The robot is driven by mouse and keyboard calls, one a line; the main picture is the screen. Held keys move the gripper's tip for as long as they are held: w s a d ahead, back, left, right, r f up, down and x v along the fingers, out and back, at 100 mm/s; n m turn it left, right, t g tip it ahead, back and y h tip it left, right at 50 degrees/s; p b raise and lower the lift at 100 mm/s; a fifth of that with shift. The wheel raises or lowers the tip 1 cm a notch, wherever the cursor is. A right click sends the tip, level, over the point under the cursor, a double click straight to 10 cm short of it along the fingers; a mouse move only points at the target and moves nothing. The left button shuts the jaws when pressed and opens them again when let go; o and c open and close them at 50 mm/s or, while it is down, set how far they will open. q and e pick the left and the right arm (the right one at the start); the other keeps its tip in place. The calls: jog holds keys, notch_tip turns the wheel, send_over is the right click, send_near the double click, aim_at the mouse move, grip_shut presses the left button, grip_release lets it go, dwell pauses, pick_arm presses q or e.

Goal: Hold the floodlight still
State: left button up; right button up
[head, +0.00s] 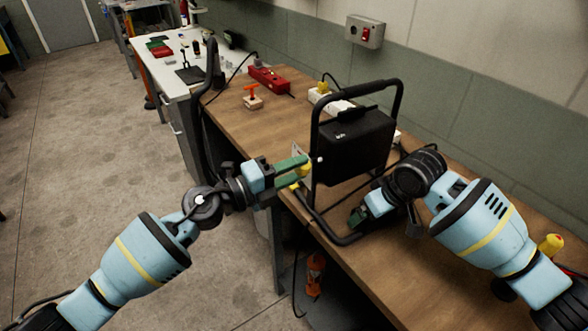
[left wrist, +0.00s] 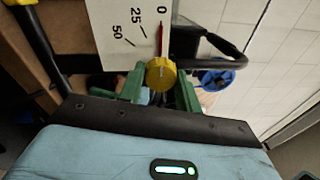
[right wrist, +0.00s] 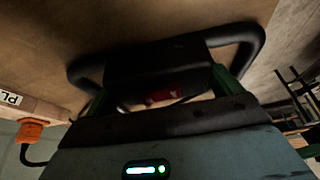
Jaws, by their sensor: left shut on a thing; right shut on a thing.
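The floodlight (head: 355,148), a black lamp in a black tubular frame, stands on the wooden workbench near its front edge. My left gripper (head: 304,163) is at the floodlight's left side. In the left wrist view its green fingers (left wrist: 160,92) are shut on a yellow knob (left wrist: 161,73). A white dial plate (left wrist: 127,35) beside the knob reads 0, 25, 50, with a red pointer near 0. My right gripper (head: 360,216) is low at the frame's right. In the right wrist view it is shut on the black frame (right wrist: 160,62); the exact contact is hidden.
The wooden workbench (head: 235,118) carries a red power strip (head: 269,79), a white power strip (head: 328,101) and a small orange-handled item (head: 252,97). Cables lie behind the lamp. Open floor lies left.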

pick_arm(q)
jog(key=shift+a, duration=0.1)
pick_arm(e)
jog(key=shift+r, duration=0.1)
pick_arm(q)
jog(key=o, duration=1)
jog(key=v, duration=1.2)
pick_arm(e)
jog(key=o, duration=1.8)
jog(key=shift+c, duration=0.2)
jog(key=v, duration=1.2)
pick_arm(q)
jog(key=shift+s, duration=0.1)
